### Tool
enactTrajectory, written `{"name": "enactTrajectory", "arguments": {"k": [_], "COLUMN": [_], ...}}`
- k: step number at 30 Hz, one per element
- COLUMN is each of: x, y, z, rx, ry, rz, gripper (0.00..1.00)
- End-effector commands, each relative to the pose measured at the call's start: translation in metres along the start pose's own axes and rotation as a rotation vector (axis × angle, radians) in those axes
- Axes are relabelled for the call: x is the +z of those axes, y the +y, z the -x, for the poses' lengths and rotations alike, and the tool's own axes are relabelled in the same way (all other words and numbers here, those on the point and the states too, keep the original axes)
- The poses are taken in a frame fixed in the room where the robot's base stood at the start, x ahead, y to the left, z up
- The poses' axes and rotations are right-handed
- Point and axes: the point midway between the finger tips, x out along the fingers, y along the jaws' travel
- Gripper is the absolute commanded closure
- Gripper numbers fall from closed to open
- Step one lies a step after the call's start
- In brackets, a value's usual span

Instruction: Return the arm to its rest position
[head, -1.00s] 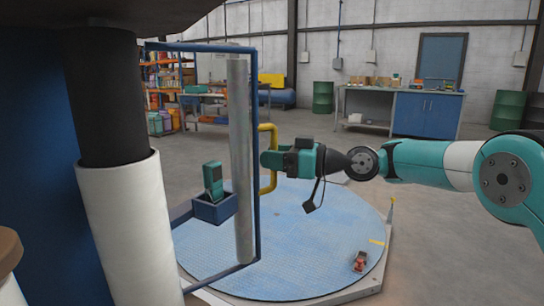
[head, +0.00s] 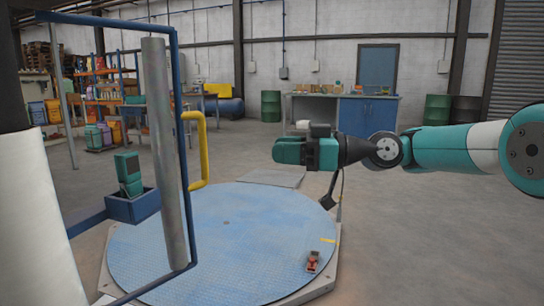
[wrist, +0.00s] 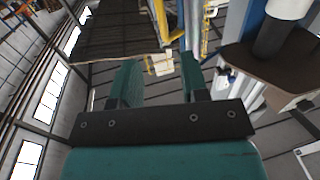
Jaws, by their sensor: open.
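My arm reaches in from the right side of the head view. It is teal, white and dark grey. My gripper (head: 276,151) points left, above the far part of the round blue turntable plate (head: 220,225). In the wrist view my gripper (wrist: 155,80) shows two teal fingers standing apart, with nothing between them. The wrist camera looks up toward the ceiling and walls.
A blue frame (head: 184,150) with a grey pole (head: 165,150) and a yellow handle (head: 198,150) stands left of my gripper. A blue holder (head: 133,206) holds a teal device (head: 128,173). A small red object (head: 312,262) lies on the plate. Open floor is at right.

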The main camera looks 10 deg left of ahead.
Motion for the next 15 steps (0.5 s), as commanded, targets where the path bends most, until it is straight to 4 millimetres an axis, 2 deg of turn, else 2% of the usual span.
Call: {"name": "enactTrajectory", "arguments": {"k": [6,15], "x": [0.0003,-0.0004], "y": [-0.003,-0.0033], "z": [0.007,0.0073], "rx": [-0.011,-0.01], "ry": [-0.001,-0.003], "rz": [-0.001,-0.002], "gripper": [0.59,0.59]}}
